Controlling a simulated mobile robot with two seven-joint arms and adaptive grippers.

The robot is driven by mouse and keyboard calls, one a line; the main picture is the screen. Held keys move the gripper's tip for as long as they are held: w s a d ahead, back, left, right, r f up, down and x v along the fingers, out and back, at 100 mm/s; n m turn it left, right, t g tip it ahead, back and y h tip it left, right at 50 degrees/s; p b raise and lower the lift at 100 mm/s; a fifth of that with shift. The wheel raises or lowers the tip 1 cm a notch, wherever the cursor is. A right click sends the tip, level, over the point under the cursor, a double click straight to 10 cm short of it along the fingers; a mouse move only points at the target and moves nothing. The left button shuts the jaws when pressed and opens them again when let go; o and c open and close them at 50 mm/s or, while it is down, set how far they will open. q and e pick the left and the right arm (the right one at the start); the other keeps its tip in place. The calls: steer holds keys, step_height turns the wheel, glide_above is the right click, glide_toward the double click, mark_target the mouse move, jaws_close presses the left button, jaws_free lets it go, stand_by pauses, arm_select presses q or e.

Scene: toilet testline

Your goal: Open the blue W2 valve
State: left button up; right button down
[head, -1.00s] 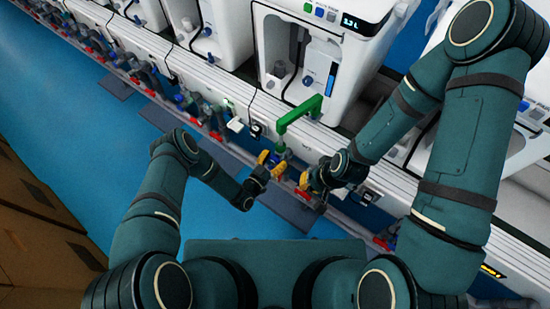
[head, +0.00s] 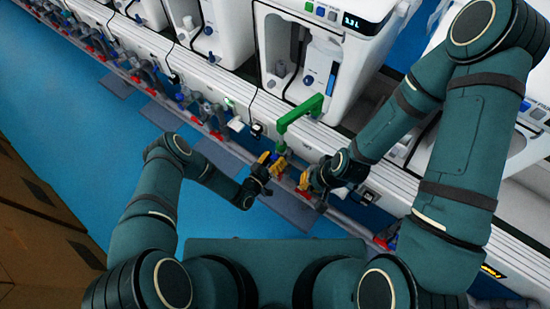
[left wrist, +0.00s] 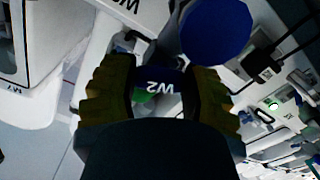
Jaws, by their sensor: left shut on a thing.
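The blue W2 valve handle (left wrist: 150,76) shows its white, upside-down W2 lettering between the yellow fingers of my left gripper (left wrist: 158,100) in the left wrist view. In the head view my left gripper (head: 271,162) is at the pipe rail below the green pipe, and a little blue of the handle (head: 274,157) shows between its fingers. It is shut on the handle; the fingers hide much of it. My right gripper (head: 306,186) is to the right, at the same rail, apart from the left one. Its fingertips are too small and dark to tell their opening.
A green angled pipe (head: 300,112) stands just above the left gripper, in front of a white machine (head: 345,50) with a lit display. Red and blue valves (head: 197,103) line the rail to the left. A round blue cap (left wrist: 215,30) is close in the left wrist view.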

arm_select(q)
steer(key=shift+w+n, duration=0.1)
steer(key=shift+n, duration=1)
steer(key=o, duration=1.2)
steer(key=v, duration=0.7)
steer(key=shift+s, duration=0.2)
steer(key=shift+a, duration=0.1)
